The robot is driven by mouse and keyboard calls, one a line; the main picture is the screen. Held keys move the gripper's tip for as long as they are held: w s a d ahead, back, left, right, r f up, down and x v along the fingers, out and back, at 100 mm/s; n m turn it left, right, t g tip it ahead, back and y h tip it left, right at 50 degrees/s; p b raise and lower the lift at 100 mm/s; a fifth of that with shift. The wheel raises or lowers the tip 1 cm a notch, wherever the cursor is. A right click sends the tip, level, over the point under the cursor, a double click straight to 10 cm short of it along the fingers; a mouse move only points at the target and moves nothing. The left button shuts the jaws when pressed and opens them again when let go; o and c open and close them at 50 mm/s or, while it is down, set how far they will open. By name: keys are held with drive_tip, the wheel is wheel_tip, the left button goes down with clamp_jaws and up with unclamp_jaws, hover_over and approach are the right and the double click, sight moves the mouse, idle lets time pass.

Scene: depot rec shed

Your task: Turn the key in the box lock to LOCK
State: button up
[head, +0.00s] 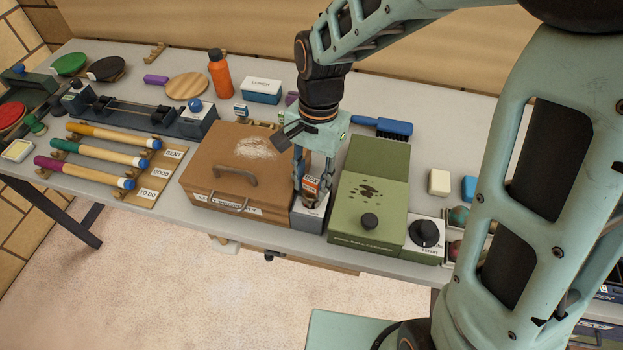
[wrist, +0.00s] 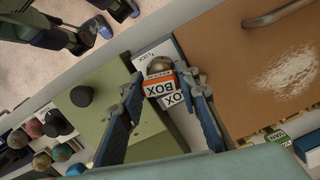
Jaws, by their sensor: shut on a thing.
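The key has an orange and white tag or head marked BOX (head: 312,183); it also shows in the wrist view (wrist: 160,87). It stands at the box lock (head: 307,217), a small grey block with a pale top between the brown box and the green machine. In the wrist view, a rounded metal part shows beside the tag, and the lock's white top (wrist: 150,52) carries partly hidden lettering that appears to read LOCK. My gripper (head: 313,178) points down over the lock, its two fingers closed on either side of the key. The key's exact angle cannot be told.
The brown wooden box (head: 236,174) with a handle stands close on the left. The green ball cleaner (head: 370,190) with a black knob is close on the right, then a dial box (head: 425,238).

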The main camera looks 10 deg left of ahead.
drive_tip(key=n+p, duration=0.1)
drive_tip(key=n, duration=0.4)
drive_tip(key=shift+h, duration=0.3)
drive_tip(key=o, duration=1.2)
drive_tip(key=shift+r+p, duration=1.7)
drive_tip(key=shift+r, duration=2.8)
